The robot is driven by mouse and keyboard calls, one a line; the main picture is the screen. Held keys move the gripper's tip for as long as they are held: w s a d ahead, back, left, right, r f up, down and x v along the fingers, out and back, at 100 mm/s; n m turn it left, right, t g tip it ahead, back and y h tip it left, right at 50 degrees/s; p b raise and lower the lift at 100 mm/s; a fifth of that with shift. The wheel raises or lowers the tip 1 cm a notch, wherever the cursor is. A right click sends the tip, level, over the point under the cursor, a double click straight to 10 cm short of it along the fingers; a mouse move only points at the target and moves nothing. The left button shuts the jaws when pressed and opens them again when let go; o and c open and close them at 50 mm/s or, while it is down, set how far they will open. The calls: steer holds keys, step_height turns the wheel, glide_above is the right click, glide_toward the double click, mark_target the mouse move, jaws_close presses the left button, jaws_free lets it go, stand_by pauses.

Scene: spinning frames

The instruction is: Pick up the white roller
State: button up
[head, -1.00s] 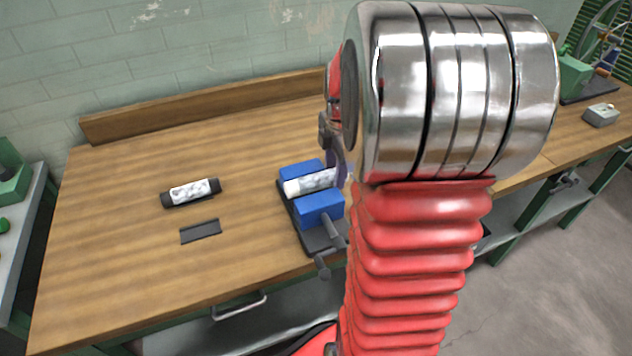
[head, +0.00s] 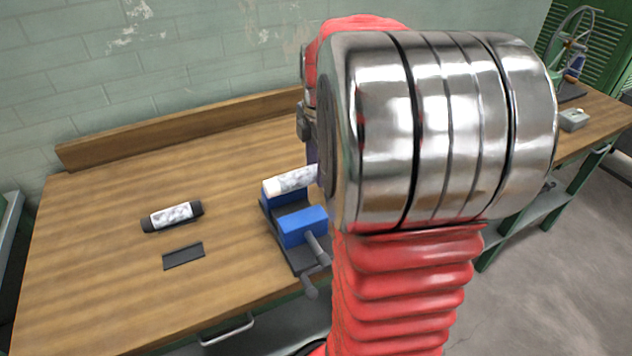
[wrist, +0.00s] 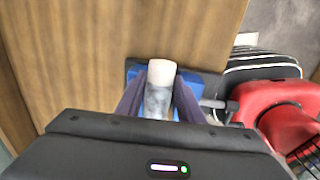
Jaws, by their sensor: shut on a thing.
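The white roller (head: 290,181), pale with grey mottling and a plain white end, is held just above the blue-jawed vise (head: 301,226), lying roughly level. In the wrist view the roller (wrist: 160,74) sits between the two dark fingers of my gripper (wrist: 159,90), which is shut on it, with the blue vise jaws below. In the head view my own arm hides most of the gripper and the roller's right end.
A second roller with black ends and a mottled middle (head: 172,216) lies on the wooden bench (head: 110,275) to the left. A flat dark plate (head: 183,256) lies in front of it. The vise handle sticks out toward the front edge. The left bench is mostly clear.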

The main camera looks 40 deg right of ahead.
mark_target(309, 170)
steer(key=shift+r, duration=1.7)
steer(key=shift+a+f, duration=0.1)
steer(key=shift+a, duration=1)
steer(key=shift+f, duration=0.25)
